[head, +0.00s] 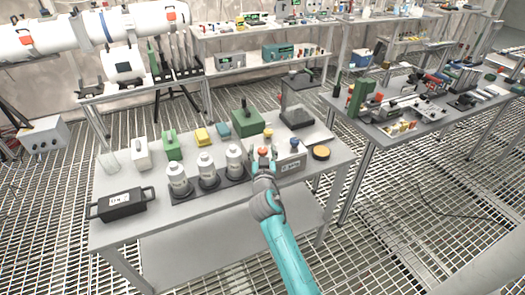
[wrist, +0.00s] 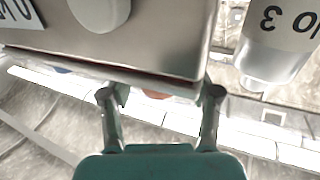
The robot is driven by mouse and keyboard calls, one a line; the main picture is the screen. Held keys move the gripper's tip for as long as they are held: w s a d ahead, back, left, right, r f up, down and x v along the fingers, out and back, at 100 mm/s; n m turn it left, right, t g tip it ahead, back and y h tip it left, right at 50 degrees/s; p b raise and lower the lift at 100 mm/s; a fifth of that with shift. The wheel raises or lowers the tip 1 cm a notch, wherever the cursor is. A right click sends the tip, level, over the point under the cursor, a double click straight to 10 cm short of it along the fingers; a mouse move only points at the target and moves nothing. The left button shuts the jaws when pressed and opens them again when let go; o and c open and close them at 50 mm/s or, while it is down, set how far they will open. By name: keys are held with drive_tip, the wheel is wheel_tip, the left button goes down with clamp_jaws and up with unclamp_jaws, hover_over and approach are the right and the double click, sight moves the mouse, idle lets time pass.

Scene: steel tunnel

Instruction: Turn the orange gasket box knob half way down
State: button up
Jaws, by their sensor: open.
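The gasket box is a small grey metal box (head: 290,166) with a white label, near the right front of the bench. In the head view the orange knob (head: 263,151) shows between the fingertips of my gripper (head: 261,157). The wrist view shows the box's grey face (wrist: 150,42) very close and a small orange patch of the knob (wrist: 157,95), mostly hidden behind the box edge. My gripper (wrist: 160,93) is open, its two fingers apart with the orange patch between them. Contact with the knob cannot be told.
Three white bottles (head: 206,168) stand left of my gripper; a bottle marked No 3 (wrist: 283,40) is close in the wrist view. A blue knob (head: 294,143), a yellow knob (head: 268,132) and a dark round piece with an orange top (head: 321,153) are nearby. A black case (head: 120,204) sits front left.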

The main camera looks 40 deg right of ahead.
drive_tip(key=shift+c, duration=0.3)
drive_tip(key=c, duration=1.1)
drive_tip(key=shift+m+g+h, duration=0.5)
drive_tip(key=shift+h, duration=0.1)
drive_tip(key=m+g+h, duration=0.2)
drive_tip(key=g, duration=0.1)
drive_tip(key=shift+w+a+m+h, duration=0.1)
drive_tip(key=shift+m+h, duration=0.2)
drive_tip(key=shift+h, duration=0.1)
drive_tip(key=m+g+h, duration=0.1)
drive_tip(key=m+g, duration=0.2)
drive_tip(key=g, duration=0.1)
drive_tip(key=m+g+h, duration=0.2)
drive_tip(key=g, duration=0.2)
drive_tip(key=shift+m+g, duration=0.3)
drive_tip(key=shift+m, duration=0.1)
drive_tip(key=shift+m+g, duration=0.3)
drive_tip(key=shift+g, duration=0.2)
drive_tip(key=o, duration=1.2)
drive_tip(key=shift+c, duration=0.2)
